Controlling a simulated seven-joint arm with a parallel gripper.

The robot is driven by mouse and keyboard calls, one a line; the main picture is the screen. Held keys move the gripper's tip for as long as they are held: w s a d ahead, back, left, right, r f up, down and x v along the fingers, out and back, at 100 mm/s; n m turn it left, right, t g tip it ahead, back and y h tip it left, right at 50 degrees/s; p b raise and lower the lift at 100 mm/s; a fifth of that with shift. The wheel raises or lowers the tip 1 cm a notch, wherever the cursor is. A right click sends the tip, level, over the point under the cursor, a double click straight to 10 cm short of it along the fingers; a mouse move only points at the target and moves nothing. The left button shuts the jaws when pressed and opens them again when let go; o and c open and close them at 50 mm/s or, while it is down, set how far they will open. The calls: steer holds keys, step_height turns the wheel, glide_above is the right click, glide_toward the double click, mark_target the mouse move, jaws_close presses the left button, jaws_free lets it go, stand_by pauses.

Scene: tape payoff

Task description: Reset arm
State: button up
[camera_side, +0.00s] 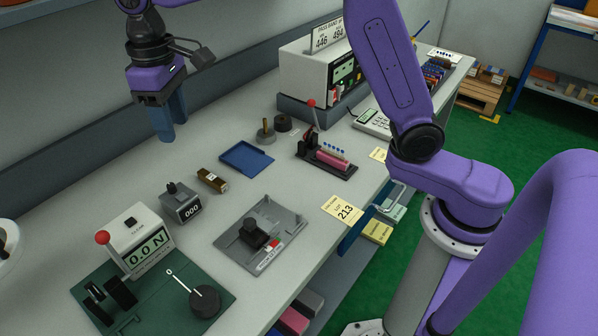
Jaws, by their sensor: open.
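My gripper (171,120) hangs at the upper left, high over the back of the grey bench. Its two blue fingers point down and hold nothing that I can see. It is well apart from everything on the bench. My purple arm crosses the right side of the view and hides part of the bench's right end.
On the bench (110,206) stand a force gauge (138,238) on a green base, a counter (180,203), a grey fixture plate (262,235), a blue tray (246,158), a lever device (325,155) and a white instrument (310,75). Bare bench lies between them.

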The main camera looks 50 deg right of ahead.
steer(key=s+d+f+n, duration=0.3)
steer(key=s+d, duration=0.7)
steer(key=s, duration=0.5)
steer(key=s+d+f+n, duration=0.3)
steer(key=s+d, duration=0.7)
steer(key=s, duration=0.5)
steer(key=shift+s+f+n, duration=0.25)
steer(key=shift+f+n, duration=0.05)
steer(key=shift+f, duration=0.4)
steer(key=shift+o, duration=0.3)
